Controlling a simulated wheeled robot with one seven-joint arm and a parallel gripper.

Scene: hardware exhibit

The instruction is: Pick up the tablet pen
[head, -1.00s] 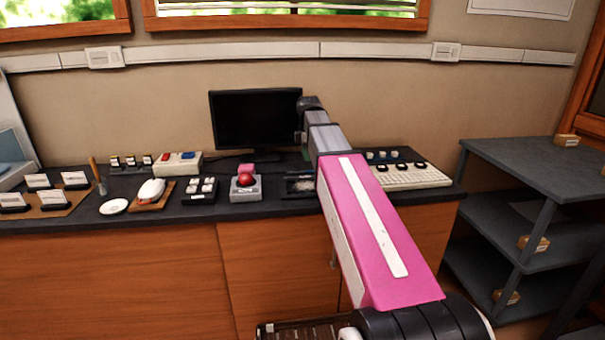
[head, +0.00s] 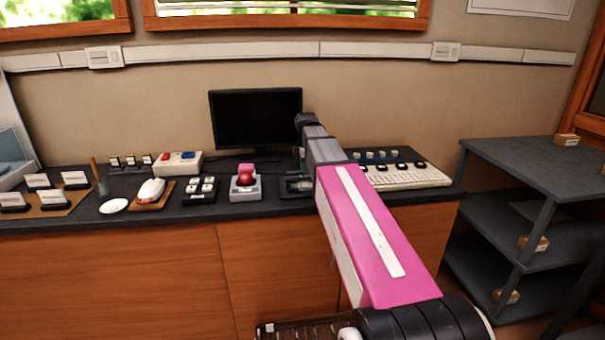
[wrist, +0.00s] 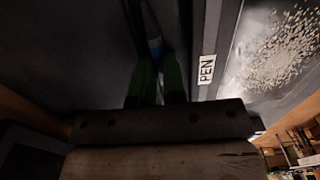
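The tablet pen (wrist: 153,36) is a thin blue and grey stick at the top middle of the wrist view. Its near part runs down between the two dark green fingers of my gripper (wrist: 160,75). The fingers stand close on either side of it, but the picture is too dark to show whether they press on it. The pen cannot be made out there.
A label reading PEN (wrist: 207,69) lies right of the pen, beside a speckled panel (wrist: 275,50). On the counter, a red ball device (head: 246,182) stands close left, a monitor (head: 256,118) behind, and a white keyboard (head: 408,177) to the right.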

